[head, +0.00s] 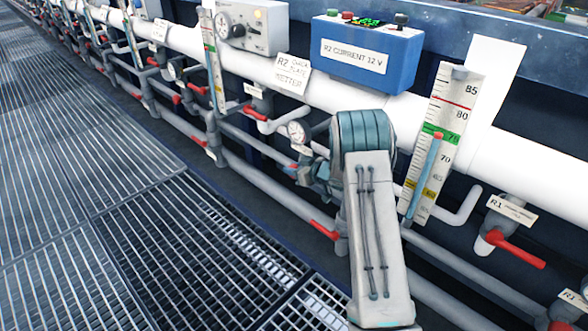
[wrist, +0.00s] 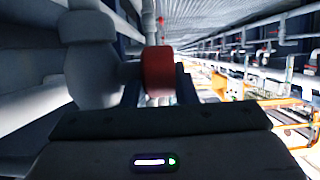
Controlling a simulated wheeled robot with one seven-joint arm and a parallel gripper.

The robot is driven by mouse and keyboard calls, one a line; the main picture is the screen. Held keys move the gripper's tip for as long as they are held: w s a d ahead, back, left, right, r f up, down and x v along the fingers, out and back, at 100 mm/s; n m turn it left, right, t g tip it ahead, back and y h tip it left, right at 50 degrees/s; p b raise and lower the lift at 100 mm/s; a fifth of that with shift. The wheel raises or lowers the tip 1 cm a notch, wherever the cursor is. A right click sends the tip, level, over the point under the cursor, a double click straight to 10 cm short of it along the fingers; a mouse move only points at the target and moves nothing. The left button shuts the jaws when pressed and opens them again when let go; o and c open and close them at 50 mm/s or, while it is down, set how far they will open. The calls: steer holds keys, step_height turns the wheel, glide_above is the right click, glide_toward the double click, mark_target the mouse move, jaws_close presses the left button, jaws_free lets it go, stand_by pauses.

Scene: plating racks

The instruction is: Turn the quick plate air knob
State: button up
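In the wrist view a red knob (wrist: 158,72) sits between the two fingers of my gripper (wrist: 158,88), beside a grey rounded valve body (wrist: 92,50). One dark finger stands on each side of the knob, close to it. I cannot tell whether both fingers press on it. In the head view my arm reaches to the pipes below the blue box, and I cannot make out the fingers or the knob there. I cannot read which label says quick plate air.
White and grey pipes with red-handled valves run along the rack. A blue box (head: 366,55) marked R2 CURRENT 12 V stands above. A scale board (head: 446,120) and a red lever (head: 515,250) are right of my arm. Metal grating (head: 130,220) on the left is clear.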

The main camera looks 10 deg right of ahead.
steer(key=shift+f+b, duration=0.15)
steer(key=shift+b, duration=0.15)
steer(key=shift+s+d+f+t+y+b, duration=0.15)
steer(key=shift+t+y+b, duration=0.3)
steer(key=shift+b, duration=0.3)
steer(key=t+y+b, duration=0.1)
steer(key=b, duration=0.1)
steer(key=shift+f+t+b, duration=0.1)
steer(key=shift+t+b, duration=0.25)
steer(key=shift+b, duration=0.05)
steer(key=shift+s+r+t+y+b, duration=0.1)
steer(key=shift+r+t+y+b, duration=0.15)
steer(key=shift+t+y+b, duration=0.75)
steer(key=o, duration=0.7)
steer(key=shift+d, duration=0.1)
steer(key=p+v, duration=0.3)
steer(key=v, duration=0.4)
steer(key=shift+s, duration=0.25)
